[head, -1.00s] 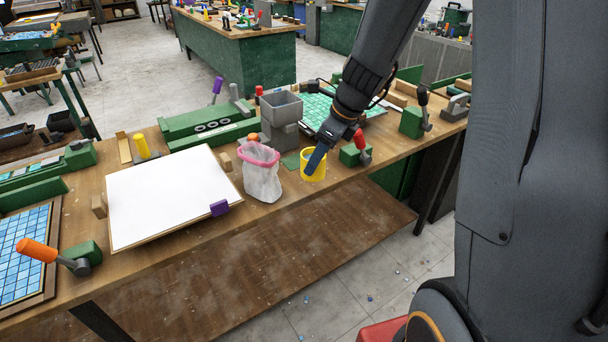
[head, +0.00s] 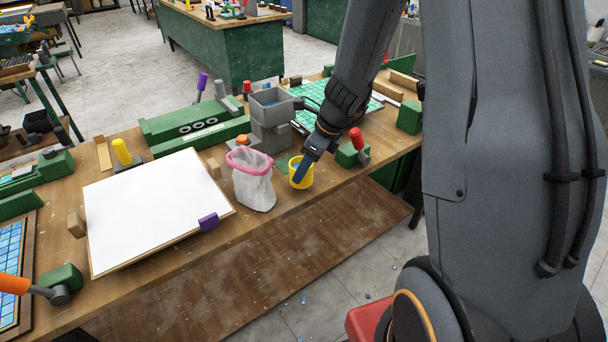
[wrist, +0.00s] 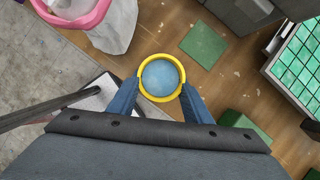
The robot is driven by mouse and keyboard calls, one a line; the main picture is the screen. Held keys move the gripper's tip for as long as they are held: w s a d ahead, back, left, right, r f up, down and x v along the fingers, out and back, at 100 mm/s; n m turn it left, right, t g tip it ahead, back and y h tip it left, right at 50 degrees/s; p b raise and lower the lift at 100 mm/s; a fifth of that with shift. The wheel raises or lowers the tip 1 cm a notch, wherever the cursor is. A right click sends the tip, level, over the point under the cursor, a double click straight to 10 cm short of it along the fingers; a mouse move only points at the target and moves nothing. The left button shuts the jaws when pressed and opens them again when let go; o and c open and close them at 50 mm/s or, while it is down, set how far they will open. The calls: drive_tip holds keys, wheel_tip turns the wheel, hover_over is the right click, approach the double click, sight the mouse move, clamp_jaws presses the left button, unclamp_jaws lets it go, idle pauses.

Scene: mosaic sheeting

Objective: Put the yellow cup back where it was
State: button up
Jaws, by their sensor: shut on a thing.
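The yellow cup (head: 303,177) is at the front edge area of the workbench, right of the white bag. My gripper (head: 300,172) is shut on the yellow cup. In the wrist view the two blue fingers of my gripper (wrist: 160,92) press on opposite sides of the cup rim (wrist: 145,92). Blue contents (wrist: 161,77) show inside the cup. A green square (wrist: 204,46) lies on the bench just beyond the cup; it is bare. I cannot tell whether the cup's base touches the bench.
A white bag with a pink rim (head: 252,185) stands close left of the cup. A grey hopper (head: 271,115) stands behind. A green block with a red handle (head: 348,155) is close to the right. A white board (head: 155,208) covers the bench at left.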

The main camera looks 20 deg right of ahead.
drive_tip(key=shift+f, duration=1.3)
drive_tip(key=shift+f+b, duration=0.2)
drive_tip(key=shift+b, duration=0.1)
drive_tip(key=o, duration=1.2)
drive_tip(key=shift+c, duration=0.2)
drive_tip(key=shift+r, duration=0.15)
